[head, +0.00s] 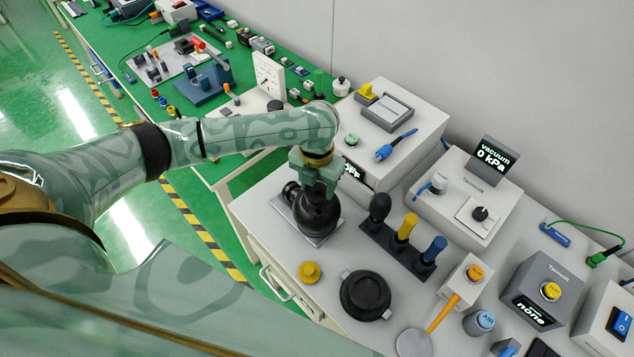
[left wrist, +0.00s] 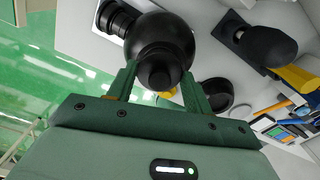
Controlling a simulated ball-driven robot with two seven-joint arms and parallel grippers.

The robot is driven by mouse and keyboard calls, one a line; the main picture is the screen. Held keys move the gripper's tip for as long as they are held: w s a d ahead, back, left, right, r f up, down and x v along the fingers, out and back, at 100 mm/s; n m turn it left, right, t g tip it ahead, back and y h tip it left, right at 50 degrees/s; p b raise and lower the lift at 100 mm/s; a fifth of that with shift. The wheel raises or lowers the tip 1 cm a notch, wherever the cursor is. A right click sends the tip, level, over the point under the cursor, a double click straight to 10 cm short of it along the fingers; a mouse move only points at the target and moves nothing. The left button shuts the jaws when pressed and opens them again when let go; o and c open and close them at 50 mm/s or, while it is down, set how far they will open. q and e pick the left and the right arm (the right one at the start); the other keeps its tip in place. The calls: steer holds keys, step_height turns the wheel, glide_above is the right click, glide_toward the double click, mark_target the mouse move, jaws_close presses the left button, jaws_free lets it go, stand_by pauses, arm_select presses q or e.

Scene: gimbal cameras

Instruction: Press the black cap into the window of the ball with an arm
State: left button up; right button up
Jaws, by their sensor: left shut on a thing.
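The black ball (head: 318,214) stands on a grey plate (head: 298,228) on the near bench, and it fills the top middle of the left wrist view (left wrist: 160,38). A dark lens-like barrel (left wrist: 117,20) sits beside it. My left gripper (head: 318,178) points down at the top of the ball. In the left wrist view its green fingers (left wrist: 160,88) are shut on a small rounded black piece, which looks like the black cap (left wrist: 158,76). The cap overlaps the ball there; I cannot tell whether they touch. The ball's window is hidden. My right gripper is not in view.
Right of the ball stands a rack (head: 396,243) with black, yellow and blue handled pieces. A yellow knob (head: 309,272) and a black round pot (head: 365,295) lie in front.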

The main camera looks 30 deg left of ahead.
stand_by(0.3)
arm_select(q)
steer(key=shift+p, duration=0.4)
stand_by(0.5)
steer(key=shift+p, duration=0.4)
stand_by(0.4)
steer(key=shift+p, duration=0.35)
steer(key=shift+f+b, duration=0.45)
steer(key=shift+f, duration=0.35)
